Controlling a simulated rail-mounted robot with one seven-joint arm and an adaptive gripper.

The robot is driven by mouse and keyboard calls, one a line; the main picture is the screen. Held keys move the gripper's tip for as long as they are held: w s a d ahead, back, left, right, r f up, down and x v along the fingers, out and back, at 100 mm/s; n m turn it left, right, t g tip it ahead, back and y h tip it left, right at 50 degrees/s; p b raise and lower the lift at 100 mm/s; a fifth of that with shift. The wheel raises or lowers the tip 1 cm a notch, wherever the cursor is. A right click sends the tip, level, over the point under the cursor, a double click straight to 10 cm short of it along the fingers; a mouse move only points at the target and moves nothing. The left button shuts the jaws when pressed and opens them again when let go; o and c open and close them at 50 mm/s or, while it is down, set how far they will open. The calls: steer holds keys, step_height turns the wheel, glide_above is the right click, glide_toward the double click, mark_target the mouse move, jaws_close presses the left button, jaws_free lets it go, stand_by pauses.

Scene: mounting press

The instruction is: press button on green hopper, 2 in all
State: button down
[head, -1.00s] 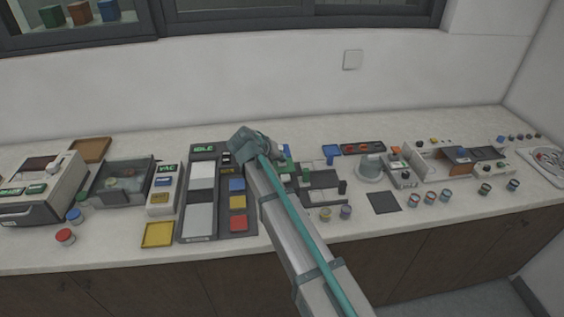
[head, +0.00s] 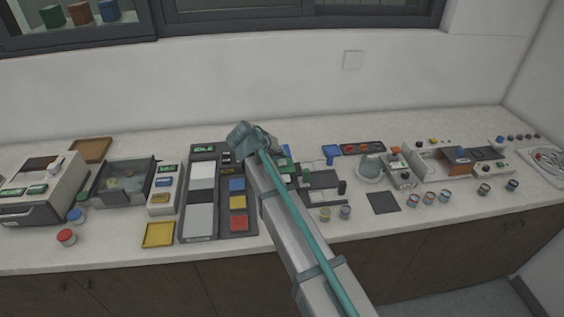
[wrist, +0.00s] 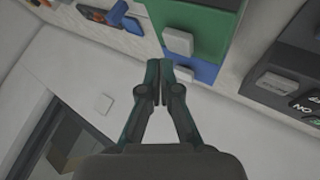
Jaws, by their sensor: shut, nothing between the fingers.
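The green hopper (wrist: 209,24) is at the top of the wrist view, with a pale grey button (wrist: 177,41) on its near face. A blue hopper (wrist: 204,71) sits directly beside it, with its own pale grey button (wrist: 184,73). My gripper (wrist: 158,66) is shut and empty. Its fingertips appear just below and left of the green hopper's button in the picture, close to the blue hopper's button too. I cannot tell the exact gap or any contact. In the head view my arm hides the gripper and most of the hoppers.
Small jars (head: 345,212) stand to the right. The wall is behind.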

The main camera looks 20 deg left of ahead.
mark_target(280, 162)
steer(key=shift+r+p, duration=0.85)
steer(key=shift+r, duration=1.55)
steer(key=shift+b, duration=0.3)
step_height(280, 162, up, 4)
steer(key=b, duration=0.4)
steer(key=shift+f, duration=0.1)
steer(key=shift+f+b, duration=2.05)
steer(key=shift+f, duration=2.35)
steer(key=shift+f, duration=0.15)
